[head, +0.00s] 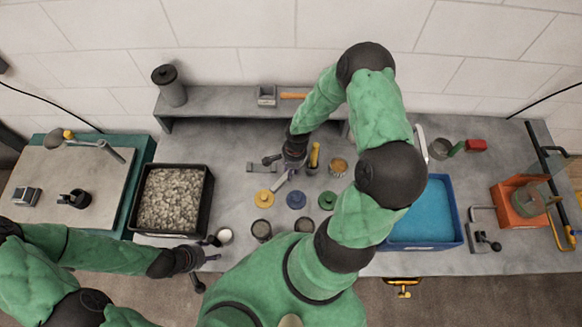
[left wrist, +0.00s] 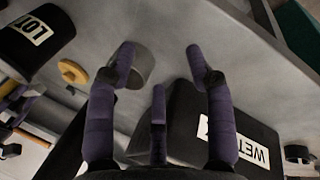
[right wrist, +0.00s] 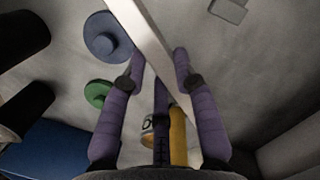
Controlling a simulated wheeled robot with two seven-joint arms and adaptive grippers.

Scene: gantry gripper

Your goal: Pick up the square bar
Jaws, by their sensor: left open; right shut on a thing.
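The square bar (right wrist: 157,45) is a long pale bar. In the right wrist view it runs diagonally between the fingers of my right gripper (right wrist: 158,62), which is shut on it. In the head view a short pale length of the bar (head: 282,184) shows beside my right gripper (head: 292,162), above the middle of the bench; my arm hides part of this area. I cannot tell how far the bar is off the bench. My left gripper (head: 207,257) is open and empty at the bench's front edge; its spread fingers also show in the left wrist view (left wrist: 160,58).
Yellow (head: 264,197), blue (head: 296,199) and green (head: 328,199) discs lie close in front of the bar. An upright yellow tool (head: 314,157) stands right of it. A gravel bin (head: 209,208) is left, a blue tray (head: 457,222) right. A small pale cup (head: 225,236) is near my left gripper.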

